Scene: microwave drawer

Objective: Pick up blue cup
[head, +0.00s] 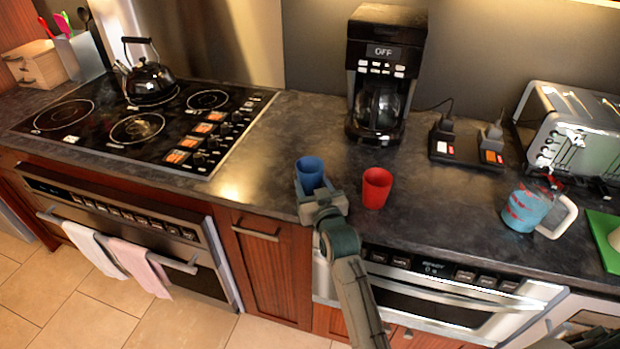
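The blue cup (310,171) stands upright near the front edge of the counter, left of the red cup (376,188). The cup appears to be at counter height.
The red cup stands close to the right of my gripper. A coffee maker (384,62) stands behind it. A blue-and-red mug (526,209), a toaster (576,124) and a green board (605,236) are at the right. The stove with a kettle (148,82) is at the left.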

